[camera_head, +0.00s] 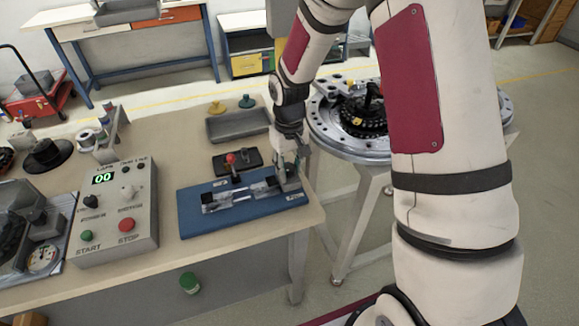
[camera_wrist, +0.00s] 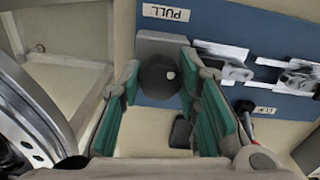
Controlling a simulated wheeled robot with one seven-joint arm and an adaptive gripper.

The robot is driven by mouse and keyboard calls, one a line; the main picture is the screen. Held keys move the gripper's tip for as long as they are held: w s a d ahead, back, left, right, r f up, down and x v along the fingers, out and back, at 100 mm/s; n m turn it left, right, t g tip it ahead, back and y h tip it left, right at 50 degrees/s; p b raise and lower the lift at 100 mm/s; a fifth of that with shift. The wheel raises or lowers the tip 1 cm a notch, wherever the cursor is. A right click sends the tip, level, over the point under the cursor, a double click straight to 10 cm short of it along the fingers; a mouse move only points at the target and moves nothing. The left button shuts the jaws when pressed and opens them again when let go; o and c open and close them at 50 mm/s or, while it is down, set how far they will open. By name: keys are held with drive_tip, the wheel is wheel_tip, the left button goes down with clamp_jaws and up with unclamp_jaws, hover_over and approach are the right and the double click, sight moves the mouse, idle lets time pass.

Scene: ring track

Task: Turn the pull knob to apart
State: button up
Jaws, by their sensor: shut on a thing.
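The pull knob (camera_wrist: 158,77) is a dark round knob on a grey block, beside an upside-down label reading PULL (camera_wrist: 166,12). It is mounted on a blue board (camera_wrist: 219,22), which also lies near the table's front edge in the head view (camera_head: 200,228). My gripper (camera_wrist: 160,70) is shut on the knob, with one teal-padded finger on each side. In the head view my gripper (camera_head: 289,172) is at the board's right end and mostly hides the knob. Metal slide parts (camera_wrist: 222,62) sit beside the knob's block.
A red-topped lever (camera_head: 231,159) on a black base stands just behind the board. A control box (camera_head: 118,215) stands to the left, and a grey tray (camera_head: 238,125) lies behind. A round ring track (camera_head: 350,145) stands beyond the table's right edge.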

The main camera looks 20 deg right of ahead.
sight(289, 167)
drive_tip(key=n, duration=0.5)
drive_tip(key=shift+n+p, duration=0.4)
idle(0.4)
drive_tip(key=o, duration=1.1)
drive_tip(key=shift+o, duration=0.2)
wheel_tip(289, 167, up, 12)
